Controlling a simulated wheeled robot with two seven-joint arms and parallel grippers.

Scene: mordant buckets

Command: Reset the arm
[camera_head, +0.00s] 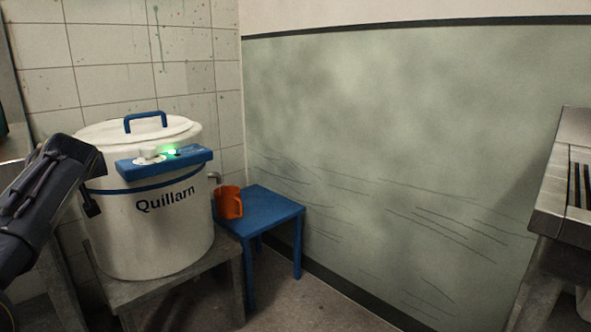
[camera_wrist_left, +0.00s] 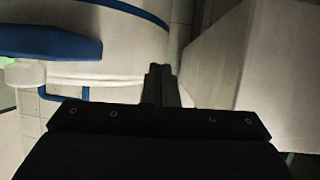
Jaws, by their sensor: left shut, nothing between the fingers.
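My left arm comes in from the left in the head view, with its left gripper (camera_head: 90,207) pointing down in front of the left side of a white lidded vat marked "Quillarn" (camera_head: 165,240). In the left wrist view the gripper's fingers (camera_wrist_left: 160,72) are together and hold nothing. The vat's white side (camera_wrist_left: 100,72) and blue control box (camera_wrist_left: 45,38) show upside down there. I cannot tell whether the fingers touch the vat. My right gripper is in neither view.
The vat stands on a grey stand (camera_head: 225,262). A blue stool (camera_head: 268,209) beside it bears an orange jug (camera_head: 229,203). A grey bench (camera_head: 552,200) stands at the right. The floor (camera_head: 300,310) between is clear.

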